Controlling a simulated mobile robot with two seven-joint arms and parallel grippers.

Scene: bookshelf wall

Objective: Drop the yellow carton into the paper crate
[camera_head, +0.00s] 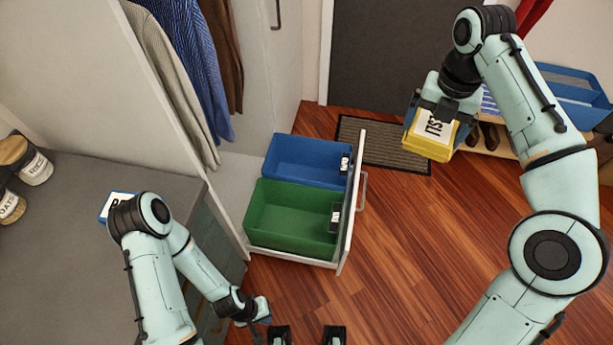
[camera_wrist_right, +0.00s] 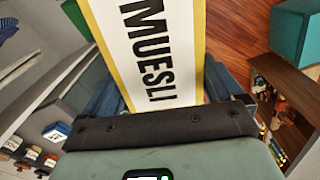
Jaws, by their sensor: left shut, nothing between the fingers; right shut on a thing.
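The yellow carton (camera_head: 430,147) has a white label and is held in the air at the upper right of the head view. My right gripper (camera_head: 440,108) is shut on it. In the right wrist view the carton (camera_wrist_right: 150,50) fills the middle, reading MUESLI. A pulled-out drawer holds a blue crate (camera_head: 305,160) behind a green crate (camera_head: 285,217). Both look empty. Their small labels are too small to read, so I cannot tell which is the paper crate. The carton is right of both crates, beyond the drawer front. My left gripper (camera_head: 262,317) is shut and empty, low near the counter.
The white drawer front (camera_head: 351,200) stands between the crates and open wood floor. A grey counter (camera_head: 60,220) with jars (camera_head: 35,168) and a blue box (camera_head: 117,204) is at left. Clothes hang above the drawer. A doormat (camera_head: 385,145) and a shelf with blue bins (camera_head: 570,85) lie beyond.

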